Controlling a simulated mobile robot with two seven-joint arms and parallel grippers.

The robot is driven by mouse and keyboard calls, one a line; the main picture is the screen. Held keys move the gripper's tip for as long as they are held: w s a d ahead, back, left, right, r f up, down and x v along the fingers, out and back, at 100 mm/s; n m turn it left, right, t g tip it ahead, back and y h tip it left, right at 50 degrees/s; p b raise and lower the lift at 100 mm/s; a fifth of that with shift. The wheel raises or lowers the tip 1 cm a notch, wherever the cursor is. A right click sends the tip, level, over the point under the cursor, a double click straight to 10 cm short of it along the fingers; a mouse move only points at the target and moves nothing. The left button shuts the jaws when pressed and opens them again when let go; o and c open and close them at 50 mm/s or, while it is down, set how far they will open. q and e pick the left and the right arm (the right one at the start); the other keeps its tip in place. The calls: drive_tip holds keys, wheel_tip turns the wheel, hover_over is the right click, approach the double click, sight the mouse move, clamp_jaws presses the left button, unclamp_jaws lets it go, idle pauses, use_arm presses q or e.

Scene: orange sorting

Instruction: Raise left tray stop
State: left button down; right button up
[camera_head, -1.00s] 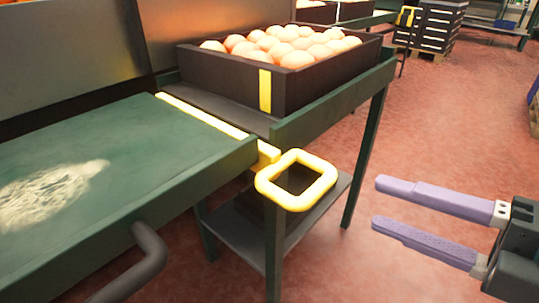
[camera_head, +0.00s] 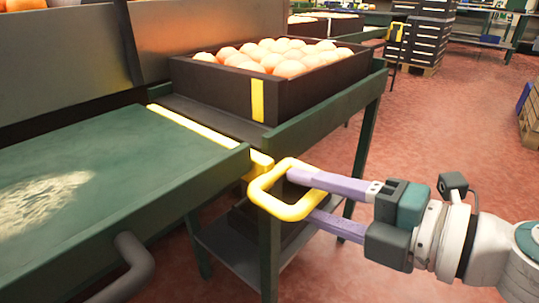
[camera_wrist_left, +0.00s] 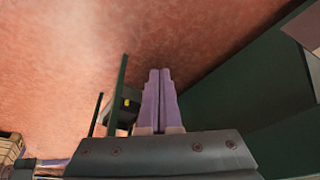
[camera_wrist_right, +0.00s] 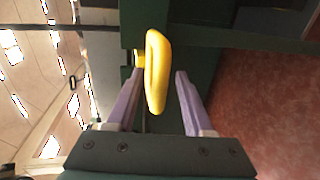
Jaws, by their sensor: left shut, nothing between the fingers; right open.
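The left tray stop is a yellow strip (camera_head: 198,124) across the green table, with a square yellow loop handle (camera_head: 262,199) at its near end. My right gripper (camera_head: 303,198) is open at the handle, its purple fingers reaching to the loop's right side. In the right wrist view the handle (camera_wrist_right: 155,72) shows edge-on between the open fingers (camera_wrist_right: 160,75). I cannot tell whether a finger touches it. My left gripper (camera_wrist_left: 159,75) shows only in the left wrist view, its fingers shut together and empty.
A black crate (camera_head: 220,92) of oranges stands on the green stand behind the strip. The green table (camera_head: 110,150) fills the left, with a grey curved bar (camera_head: 134,262) at its front.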

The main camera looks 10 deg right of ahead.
drive_tip(key=shift+c, duration=0.2)
clamp_jaws()
idle(1.1)
